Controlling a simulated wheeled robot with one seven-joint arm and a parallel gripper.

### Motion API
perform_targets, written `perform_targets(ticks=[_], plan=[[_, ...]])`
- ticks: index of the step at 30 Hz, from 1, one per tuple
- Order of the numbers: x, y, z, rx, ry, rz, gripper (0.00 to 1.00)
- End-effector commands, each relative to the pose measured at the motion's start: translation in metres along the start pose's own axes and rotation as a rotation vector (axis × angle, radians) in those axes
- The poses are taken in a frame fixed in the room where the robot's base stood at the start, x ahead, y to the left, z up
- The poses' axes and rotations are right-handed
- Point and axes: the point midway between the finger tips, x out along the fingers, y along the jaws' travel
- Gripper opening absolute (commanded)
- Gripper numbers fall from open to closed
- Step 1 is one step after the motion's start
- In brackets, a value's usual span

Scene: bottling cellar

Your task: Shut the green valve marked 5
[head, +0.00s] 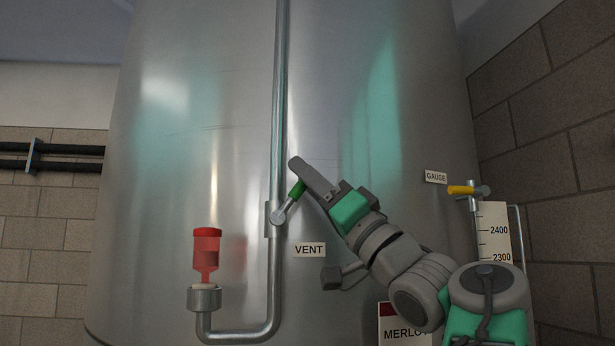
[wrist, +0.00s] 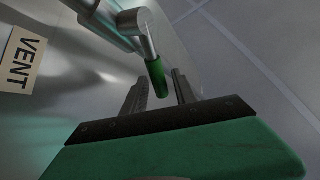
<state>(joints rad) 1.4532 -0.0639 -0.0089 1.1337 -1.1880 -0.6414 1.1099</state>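A valve with a green lever (head: 296,190) sits on the vertical steel pipe of the tank. Its lever points up and to the right, at an angle to the pipe. The sign beside it reads VENT (head: 309,250); I see no 5. My gripper (head: 306,172) is at the lever, its near finger partly overlapping the view of it. In the wrist view the green lever (wrist: 157,78) reaches between the two fingers of my gripper (wrist: 161,90), with gaps showing on both sides. The gripper is open; I cannot tell whether a finger touches the lever.
A red bubbler (head: 207,252) stands on the pipe's lower left end. A yellow-handled valve (head: 461,190) marked GAUGE (head: 436,177) is at the right, above a level scale (head: 495,230). A MERLOT sign (head: 401,333) is low on the tank, partly behind my arm.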

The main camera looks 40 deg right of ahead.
Motion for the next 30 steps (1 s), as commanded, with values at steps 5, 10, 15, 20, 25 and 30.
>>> perform_targets(ticks=[5, 10, 15, 20, 25, 30], plan=[[-0.0001, -0.0001, 0.0, 0.0, 0.0, 0.0, 0.18], [-0.0001, -0.0002, 0.0, 0.0, 0.0, 0.0, 0.04], [-0.0001, -0.0002, 0.0, 0.0, 0.0, 0.0, 0.0], [-0.0001, -0.0002, 0.0, 0.0, 0.0, 0.0, 0.0], [-0.0001, -0.0002, 0.0, 0.0, 0.0, 0.0, 0.0], [-0.0001, -0.0002, 0.0, 0.0, 0.0, 0.0, 0.0]])
